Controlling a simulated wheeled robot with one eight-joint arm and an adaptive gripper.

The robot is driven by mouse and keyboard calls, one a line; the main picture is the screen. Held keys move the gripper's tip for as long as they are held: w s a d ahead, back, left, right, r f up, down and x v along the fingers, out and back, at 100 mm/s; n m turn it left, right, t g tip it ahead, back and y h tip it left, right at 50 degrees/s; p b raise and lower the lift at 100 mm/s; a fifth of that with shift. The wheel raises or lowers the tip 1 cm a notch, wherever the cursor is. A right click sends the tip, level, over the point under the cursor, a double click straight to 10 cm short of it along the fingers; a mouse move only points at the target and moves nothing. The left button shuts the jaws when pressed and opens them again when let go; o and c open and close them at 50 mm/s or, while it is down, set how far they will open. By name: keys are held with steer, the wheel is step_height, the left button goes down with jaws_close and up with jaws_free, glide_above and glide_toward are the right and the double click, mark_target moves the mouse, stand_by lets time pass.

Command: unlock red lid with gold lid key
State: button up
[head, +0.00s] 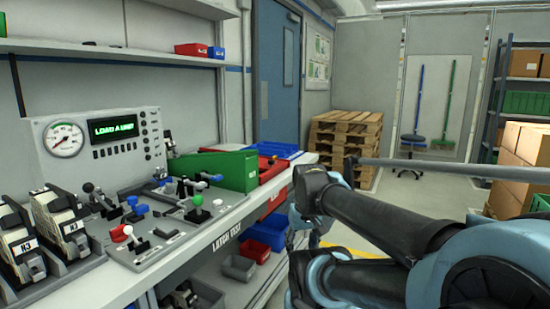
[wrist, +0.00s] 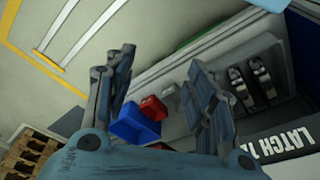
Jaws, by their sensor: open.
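I cannot make out a gold lid key or a red lid for certain in either view. A red bin or tray (head: 274,168) lies on the bench behind a green bin (head: 219,170), partly hidden by it; I cannot tell if it has a lid. My gripper (wrist: 162,62) is open in the wrist view, with nothing between its two fingers. It hangs off the front side of the bench, apart from it. In the head view my arm reaches in from the right and my fingers are not clear.
The bench (head: 228,222), labelled LATCH TEST, carries several levers (head: 197,210) and a gauge panel (head: 100,135) reading LOAD A UNIT. Below are a blue bin (wrist: 130,126) and a small red bin (wrist: 153,107). Pallets (head: 345,140) stand behind. Floor beside the bench is clear.

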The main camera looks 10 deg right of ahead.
steer(key=w+r+n+y, duration=0.1)
steer(key=w+r+n, duration=0.1)
steer(key=w+r, duration=1.05)
step_height(320, 180, up, 17)
steer(key=n+y, duration=0.3)
steer(key=n, duration=0.5)
glide_above(275, 156)
steer(key=s+d, duration=0.4)
steer(key=d, duration=0.2)
steer(key=shift+t, duration=0.3)
steer(key=x, duration=1.7)
